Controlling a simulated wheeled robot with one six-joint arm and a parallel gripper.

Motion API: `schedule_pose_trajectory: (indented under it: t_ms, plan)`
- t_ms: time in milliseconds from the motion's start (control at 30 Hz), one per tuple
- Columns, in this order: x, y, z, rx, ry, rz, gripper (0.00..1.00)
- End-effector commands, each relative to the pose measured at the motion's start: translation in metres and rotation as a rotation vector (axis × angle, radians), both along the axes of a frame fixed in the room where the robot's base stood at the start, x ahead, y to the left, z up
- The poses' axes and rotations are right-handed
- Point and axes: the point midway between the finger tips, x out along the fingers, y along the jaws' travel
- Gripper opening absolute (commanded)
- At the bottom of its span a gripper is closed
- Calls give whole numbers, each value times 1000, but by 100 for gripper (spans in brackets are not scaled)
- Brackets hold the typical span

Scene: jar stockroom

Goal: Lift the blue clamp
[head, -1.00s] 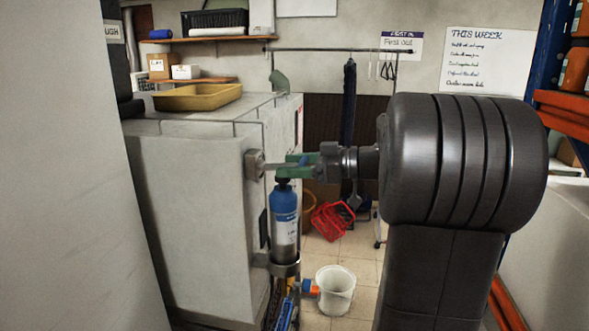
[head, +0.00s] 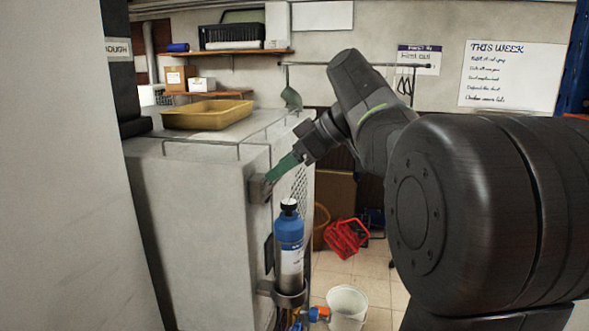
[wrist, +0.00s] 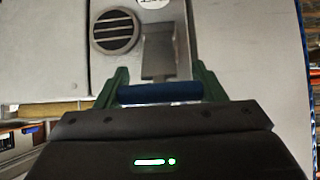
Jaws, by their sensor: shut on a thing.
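The blue clamp (wrist: 160,93) shows in the wrist view as a short blue bar between my two green fingers, with a grey plate (wrist: 158,62) running up from it. My gripper (wrist: 160,82) is shut on the blue bar. In the head view my gripper (head: 270,180) reaches down to the left, its green fingers at a grey bracket (head: 257,190) on the side of the white cabinet (head: 205,210). The clamp's blue part cannot be made out in the head view.
A blue-topped bottle (head: 289,245) stands in a ring holder below my gripper, close to the cabinet. A yellow tray (head: 207,114) lies on the cabinet top. A white bucket (head: 346,305) and red basket (head: 346,238) are on the floor to the right.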

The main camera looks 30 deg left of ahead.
Motion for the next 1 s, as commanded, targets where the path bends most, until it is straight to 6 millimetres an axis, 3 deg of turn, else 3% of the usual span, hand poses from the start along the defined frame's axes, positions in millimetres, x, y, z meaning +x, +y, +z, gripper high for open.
schedule_pose_trajectory:
  t_ms: [200, 1000]
  plan:
    - [-3, 11, 7, 7, -1, 1, 22]
    - [-3, 11, 5, 7, 1, 4, 22]
